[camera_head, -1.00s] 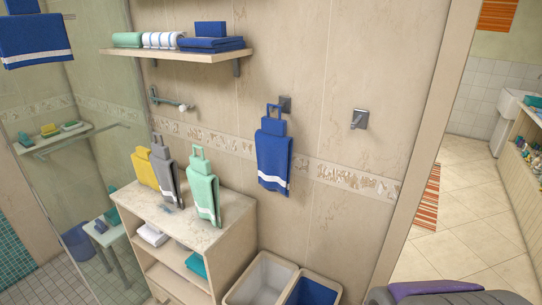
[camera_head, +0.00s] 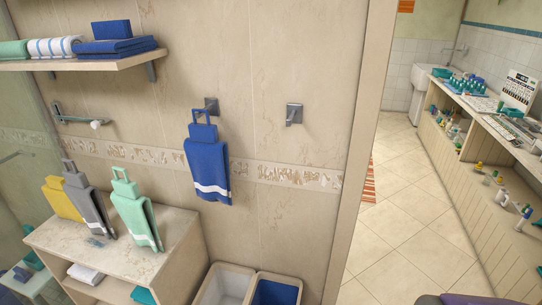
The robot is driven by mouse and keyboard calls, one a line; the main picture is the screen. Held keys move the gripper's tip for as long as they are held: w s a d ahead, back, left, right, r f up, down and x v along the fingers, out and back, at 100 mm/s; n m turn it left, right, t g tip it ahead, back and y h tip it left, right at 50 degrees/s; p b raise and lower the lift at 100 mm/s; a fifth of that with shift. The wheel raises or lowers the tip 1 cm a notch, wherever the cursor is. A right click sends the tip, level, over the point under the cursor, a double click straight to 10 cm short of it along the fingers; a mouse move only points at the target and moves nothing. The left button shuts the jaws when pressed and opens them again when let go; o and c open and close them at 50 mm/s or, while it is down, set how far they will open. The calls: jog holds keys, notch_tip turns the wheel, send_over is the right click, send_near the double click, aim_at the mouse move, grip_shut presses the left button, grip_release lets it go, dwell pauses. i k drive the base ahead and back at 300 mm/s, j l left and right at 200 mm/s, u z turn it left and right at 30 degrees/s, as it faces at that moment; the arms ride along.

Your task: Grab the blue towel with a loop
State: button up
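A blue towel (camera_head: 208,169) with a white stripe near its lower edge hangs against the tiled wall. Its blue loop (camera_head: 202,117) is at the top, by a metal wall hook (camera_head: 212,106). The contact between loop and hook is too small to make out fully. My gripper is not in view, so its distance from the towel cannot be told.
A second hook (camera_head: 294,114) is bare. Yellow (camera_head: 62,198), grey (camera_head: 88,203) and mint (camera_head: 136,213) looped towels stand on a cabinet (camera_head: 140,260). Folded towels lie on a wall shelf (camera_head: 95,65). Two bins, white (camera_head: 224,288) and blue (camera_head: 275,292), stand below. Open floor (camera_head: 405,210) lies beyond the doorway.

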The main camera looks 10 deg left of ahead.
aim_at(208, 157)
jog(key=j+z, duration=0.25)
jog(key=j, duration=0.2)
jog(key=k+j+z, duration=0.2)
jog(key=j, duration=0.2)
jog(key=j+z, duration=0.25)
jog(key=j, duration=0.2)
jog(key=k+j+z, duration=0.45)
jog(key=j, duration=0.25)
jog(key=i+j, duration=0.05)
jog(key=i, duration=0.05)
